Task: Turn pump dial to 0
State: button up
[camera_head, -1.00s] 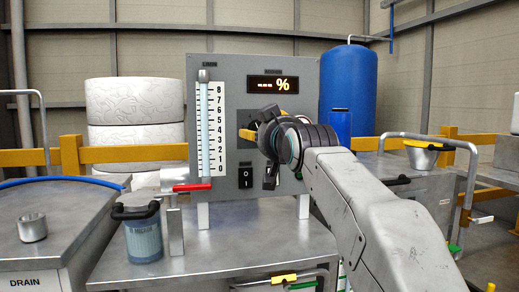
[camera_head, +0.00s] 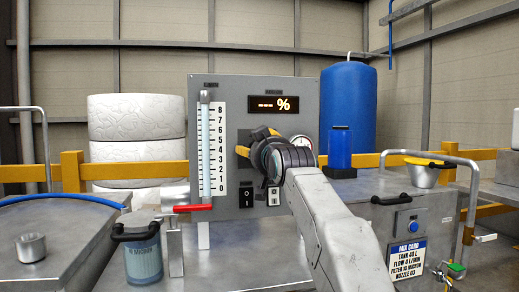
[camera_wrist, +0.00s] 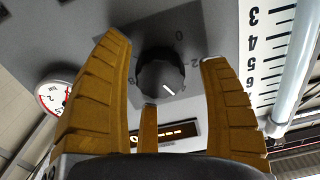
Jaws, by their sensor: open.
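Contact cannot be told. In the head view my gripper (camera_head: 256,144) is in front of the grey panel (camera_head: 284,88) and hides the dial.
The panel's display (camera_head: 280,104) shows dashes and a percent sign. A level scale (camera_head: 219,150) with a red lever (camera_head: 192,208) stands left of the dial. A round gauge (camera_head: 303,146) and black switch (camera_head: 246,194) are close to my gripper. A filter canister (camera_head: 143,262) stands front left.

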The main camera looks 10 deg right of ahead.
jog(key=shift+c, duration=0.4)
jog(key=c, duration=1.1)
jog(key=shift+r+n, duration=0.1)
jog(key=shift+n, duration=0.2)
jog(key=shift+c, duration=0.2)
jog(key=n+p, duration=0.5)
jog(key=n, duration=1.6)
jog(key=shift+n, duration=0.4)
jog(key=o, duration=1.2)
jog(key=shift+w, duration=0.1)
